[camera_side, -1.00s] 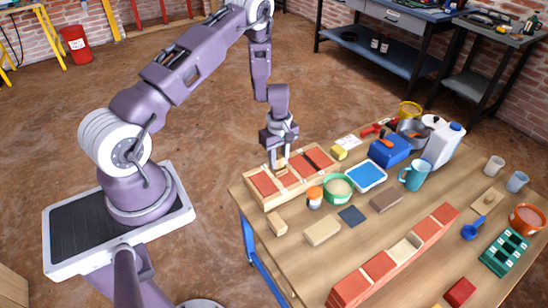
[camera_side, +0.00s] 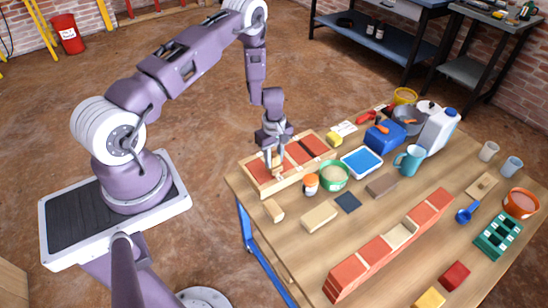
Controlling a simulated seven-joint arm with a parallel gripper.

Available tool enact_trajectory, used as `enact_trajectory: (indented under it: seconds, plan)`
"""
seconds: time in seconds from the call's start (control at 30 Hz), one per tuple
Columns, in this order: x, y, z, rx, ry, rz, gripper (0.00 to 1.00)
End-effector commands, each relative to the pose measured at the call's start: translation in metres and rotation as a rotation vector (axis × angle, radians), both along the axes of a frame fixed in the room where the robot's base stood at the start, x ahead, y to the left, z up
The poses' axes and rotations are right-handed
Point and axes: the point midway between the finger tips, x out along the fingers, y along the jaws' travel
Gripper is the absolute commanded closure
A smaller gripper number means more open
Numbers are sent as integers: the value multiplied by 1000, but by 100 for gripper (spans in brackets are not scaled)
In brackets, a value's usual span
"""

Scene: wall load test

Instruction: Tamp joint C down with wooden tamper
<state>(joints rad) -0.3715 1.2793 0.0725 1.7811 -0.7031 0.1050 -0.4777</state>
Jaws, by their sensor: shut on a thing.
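My gripper (camera_side: 276,155) is shut on the wooden tamper (camera_side: 277,168), a small tan piece under the fingers. It points down over the left-middle part of a wooden tray (camera_side: 291,180) at the back left of the table. The tray holds a row of red bricks (camera_side: 300,154) with joints between them. The tamper's lower end is at the row, between the leftmost brick (camera_side: 256,171) and the middle bricks. The fingers hide part of the row there. I cannot tell which joint is C, or whether the tamper touches it.
An orange-and-white jar (camera_side: 311,184) and a green bowl (camera_side: 334,179) stand close to the tray's front side. Wooden blocks (camera_side: 319,217) lie nearer the front. A long row of red bricks (camera_side: 376,250) crosses the front. A blue tray (camera_side: 361,162) and a teal mug (camera_side: 409,160) stand to the right.

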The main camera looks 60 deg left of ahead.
Motion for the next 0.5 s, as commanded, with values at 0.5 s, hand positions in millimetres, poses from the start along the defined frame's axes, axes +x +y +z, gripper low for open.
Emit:
enact_trajectory:
  seconds: [0.5]
  plan:
    - [0,0,-4,0,0,0,100]
